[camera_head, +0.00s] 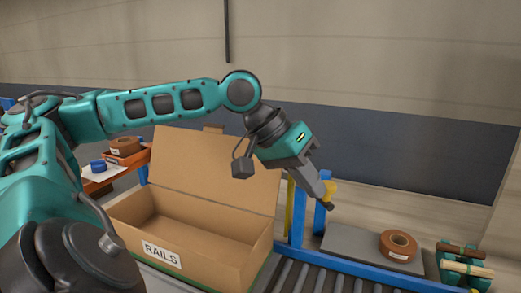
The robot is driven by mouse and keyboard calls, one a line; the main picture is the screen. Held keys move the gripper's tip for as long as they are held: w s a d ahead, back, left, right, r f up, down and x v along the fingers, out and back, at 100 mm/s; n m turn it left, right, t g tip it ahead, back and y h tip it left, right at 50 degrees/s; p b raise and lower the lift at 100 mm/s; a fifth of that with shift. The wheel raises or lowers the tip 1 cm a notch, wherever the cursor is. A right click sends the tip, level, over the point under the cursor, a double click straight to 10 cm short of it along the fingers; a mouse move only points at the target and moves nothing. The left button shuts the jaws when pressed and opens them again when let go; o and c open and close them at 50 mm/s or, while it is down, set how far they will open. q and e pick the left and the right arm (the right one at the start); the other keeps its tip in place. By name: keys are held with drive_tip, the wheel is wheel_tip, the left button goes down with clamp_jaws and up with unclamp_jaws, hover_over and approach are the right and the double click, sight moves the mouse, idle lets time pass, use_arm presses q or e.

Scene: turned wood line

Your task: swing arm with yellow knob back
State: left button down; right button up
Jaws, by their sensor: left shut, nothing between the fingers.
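A yellow knob (332,188) shows at the tip of my left gripper, partly hidden behind its fingers. The arm that carries the knob is mostly hidden, so I cannot tell how it lies. My left gripper (327,202) is shut and points down and to the right, with its fingers in front of or against the knob; I cannot tell whether they touch. A blue post (319,219) stands just below the fingertips. My right gripper is not in view.
An open cardboard box (213,260) labelled RAILS stands left of the roller conveyor (312,280). A brown tape roll (398,246) lies on a grey plate (345,240) at right. A green holder with wooden pieces (464,266) is farther right.

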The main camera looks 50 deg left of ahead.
use_arm(q)
drive_tip(key=shift+w+d, duration=0.15)
drive_tip(key=shift+w, duration=0.05)
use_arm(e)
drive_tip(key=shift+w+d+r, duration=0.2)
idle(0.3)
